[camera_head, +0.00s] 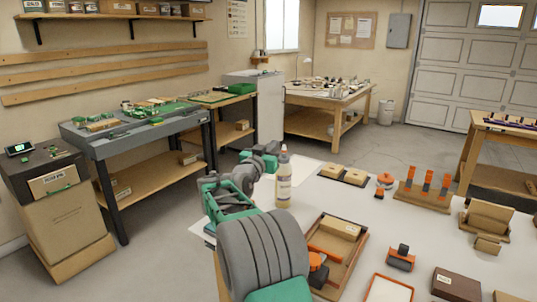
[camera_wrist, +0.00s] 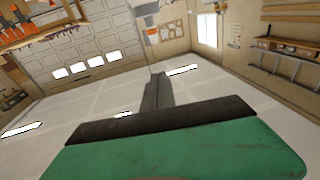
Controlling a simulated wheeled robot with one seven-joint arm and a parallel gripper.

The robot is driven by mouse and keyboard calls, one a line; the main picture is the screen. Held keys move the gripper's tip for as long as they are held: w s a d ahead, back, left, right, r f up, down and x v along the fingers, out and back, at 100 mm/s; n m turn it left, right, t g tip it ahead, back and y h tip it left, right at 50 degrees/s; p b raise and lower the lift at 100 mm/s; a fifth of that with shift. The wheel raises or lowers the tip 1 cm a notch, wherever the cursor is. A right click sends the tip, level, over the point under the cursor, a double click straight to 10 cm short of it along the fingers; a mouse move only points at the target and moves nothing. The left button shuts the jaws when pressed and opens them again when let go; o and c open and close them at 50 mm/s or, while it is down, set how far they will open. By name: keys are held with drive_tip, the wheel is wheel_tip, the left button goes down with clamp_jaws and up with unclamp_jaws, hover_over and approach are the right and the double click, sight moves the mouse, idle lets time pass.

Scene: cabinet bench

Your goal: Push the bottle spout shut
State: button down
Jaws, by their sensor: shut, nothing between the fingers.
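The bottle (camera_head: 284,188) stands upright on the near white table. It has a pale body with a label and a narrow light spout at its top. My gripper (camera_head: 271,148) is at the left of the bottle's top, close to the spout. I cannot tell whether it touches the spout. In the wrist view my gripper (camera_wrist: 157,92) shows as dark fingers closed together beyond the green hand, with nothing between them. The bottle is not visible in the wrist view. Whether the spout is open or closed is too small to tell.
A wooden tray (camera_head: 357,250) with a box and orange-black items sits right of my arm. Wooden blocks (camera_head: 344,175), an orange round item (camera_head: 386,180) and a peg rack (camera_head: 424,197) stand behind and right of the bottle. White tabletop lies bare just right of the bottle.

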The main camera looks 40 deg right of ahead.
drive_tip(key=v, duration=0.4)
drive_tip(key=shift+r, duration=0.1)
drive_tip(key=s+a+f+n+y+p, duration=0.2)
drive_tip(key=s+a+y+p, duration=0.15)
drive_tip(key=a, duration=0.35)
drive_tip(key=s+a+f+n+g+y+p, duration=0.1)
drive_tip(key=s+a+n+y+p, duration=0.1)
drive_tip(key=a+y, duration=0.3)
drive_tip(key=s+a+f+n+y+p, duration=0.2)
drive_tip(key=s+a+p, duration=0.1)
drive_tip(key=a, duration=0.5)
drive_tip(key=s+a+f+n+g+y+p, duration=0.1)
drive_tip(key=s+a+f+n+g+y, duration=0.1)
drive_tip(key=s+a, duration=0.6)
drive_tip(key=s+a+f+n+g+y+p, duration=0.2)
drive_tip(key=s+a, duration=0.5)
drive_tip(key=s, duration=0.4)
wheel_tip(320, 180, down, 2)
drive_tip(key=shift+s+a+f+n+g+y, duration=0.2)
drive_tip(key=shift+s+a+n+g+y, duration=0.3)
drive_tip(key=shift+n+y, duration=0.5)
